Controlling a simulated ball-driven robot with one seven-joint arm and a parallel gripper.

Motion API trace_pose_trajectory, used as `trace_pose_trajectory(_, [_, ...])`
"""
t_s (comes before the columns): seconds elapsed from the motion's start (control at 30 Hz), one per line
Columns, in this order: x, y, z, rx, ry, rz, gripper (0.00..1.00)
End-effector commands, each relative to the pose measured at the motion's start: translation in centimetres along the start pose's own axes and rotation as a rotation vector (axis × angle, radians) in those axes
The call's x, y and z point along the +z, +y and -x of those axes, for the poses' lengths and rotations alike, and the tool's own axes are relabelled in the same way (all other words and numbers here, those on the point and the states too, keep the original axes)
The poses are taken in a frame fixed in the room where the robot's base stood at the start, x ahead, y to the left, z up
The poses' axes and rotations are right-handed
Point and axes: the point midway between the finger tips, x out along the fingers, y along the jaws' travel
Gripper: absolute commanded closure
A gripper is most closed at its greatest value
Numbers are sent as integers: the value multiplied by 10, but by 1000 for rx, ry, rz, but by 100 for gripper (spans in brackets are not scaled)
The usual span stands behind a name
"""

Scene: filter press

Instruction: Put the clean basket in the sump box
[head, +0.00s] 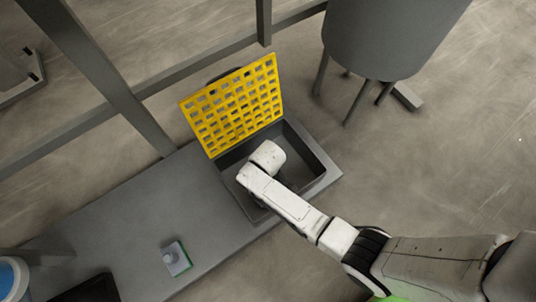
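The sump box (314,164) is a dark rectangular pit at the end of the grey plinth. Its yellow grid lid (235,105) stands raised along the far side of the opening. My white arm reaches in from the lower right, and its end is over or inside the box. My gripper's fingers are hidden beneath the arm's end, so I cannot see what they hold. No basket can be made out; the arm covers part of the box's inside.
A small block with a green edge and a grey knob (176,258) sits on the plinth (120,215). A blue-and-white round container (12,278) and a dark tray (90,290) are at lower left. A grey tank on legs (385,40) stands behind the box. Grey frame beams cross upper left.

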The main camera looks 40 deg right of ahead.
Motion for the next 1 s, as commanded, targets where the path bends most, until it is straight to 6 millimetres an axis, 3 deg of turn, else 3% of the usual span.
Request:
trace_pose_trajectory(0.33, [-1,0,-2,1,1,0,100])
trace_pose_trajectory(0.37, [-1,0,-3,1,1,0,66])
trace_pose_trajectory(0.6, [0,0,-2,0,1,0,43])
trace_pose_trajectory(0.87, [0,0,-1,0,1,0,41])
trace_pose_trajectory(1.0, [0,0,11,1,1,0,41])
